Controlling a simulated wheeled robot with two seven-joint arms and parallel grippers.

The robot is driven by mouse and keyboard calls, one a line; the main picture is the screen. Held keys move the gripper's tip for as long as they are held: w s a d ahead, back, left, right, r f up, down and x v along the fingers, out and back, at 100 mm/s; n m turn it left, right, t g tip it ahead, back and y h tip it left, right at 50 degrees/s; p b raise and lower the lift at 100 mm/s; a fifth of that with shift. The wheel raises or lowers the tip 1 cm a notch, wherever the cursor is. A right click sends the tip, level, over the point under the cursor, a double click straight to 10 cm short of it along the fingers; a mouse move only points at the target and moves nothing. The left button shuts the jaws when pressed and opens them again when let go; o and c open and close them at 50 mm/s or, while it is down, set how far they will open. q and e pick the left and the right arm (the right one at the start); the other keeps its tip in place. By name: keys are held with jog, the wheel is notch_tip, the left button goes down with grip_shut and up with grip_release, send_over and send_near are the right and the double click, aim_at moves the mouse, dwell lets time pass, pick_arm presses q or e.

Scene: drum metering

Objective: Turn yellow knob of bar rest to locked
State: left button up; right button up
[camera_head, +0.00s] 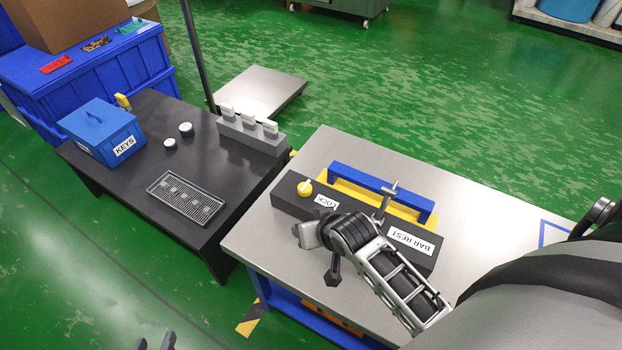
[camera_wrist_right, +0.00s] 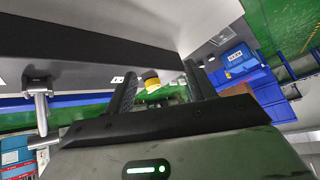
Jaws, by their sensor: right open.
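The black bar rest (camera_head: 290,205) sits on the steel-topped table. Its yellow knob (camera_head: 304,188) stands at its left end, beside the upside-down LOCK label (camera_head: 326,201). I cannot tell the knob's exact turn. My right arm reaches over the bar rest from the right, hiding part of its front; the fingers are not clear in the head view. In the right wrist view my right gripper (camera_wrist_right: 160,92) is open, and a yellow piece, probably the knob (camera_wrist_right: 151,78), shows in the gap beyond its fingers. My left gripper (camera_head: 155,342) shows only its tips at the bottom edge, apart.
A blue handle (camera_head: 380,185) and a metal T-shaped pin (camera_head: 386,200) stand close to the right arm. A black table (camera_head: 160,215) at left holds a blue KEYS box (camera_head: 103,135), a grate and a grey block with white tags.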

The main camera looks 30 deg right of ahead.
aim_at(304, 187)
jog(key=w+d+m+g, duration=0.1)
jog(key=w, duration=0.1)
jog(key=w+d+r+m+g+h, duration=0.1)
jog(key=w+d+m, duration=0.1)
jog(key=w, duration=0.1)
jog(key=w+d+m, duration=0.2)
jog(key=w, duration=0.1)
jog(key=shift+w+r+g, duration=0.15)
jog(key=shift+r+g, duration=0.25)
jog(key=w+r+m+g, duration=0.5)
jog(key=w+r+m, duration=0.15)
jog(key=r, duration=0.45)
jog(key=shift+m+y, duration=0.4)
jog(key=shift+m, duration=0.05)
jog(key=f+b, duration=0.1)
jog(key=f, duration=0.4)
jog(key=f+b, duration=0.2)
jog(key=f, duration=0.3)
jog(key=s+f+b, duration=0.1)
jog(key=f, duration=0.3)
jog(key=shift+f, duration=0.85)
pick_arm(q)
jog(key=shift+d+f+t, duration=0.15)
jog(key=shift+f+t, duration=0.15)
jog(key=shift+f, duration=0.4)
pick_arm(e)
jog(key=c, duration=1)
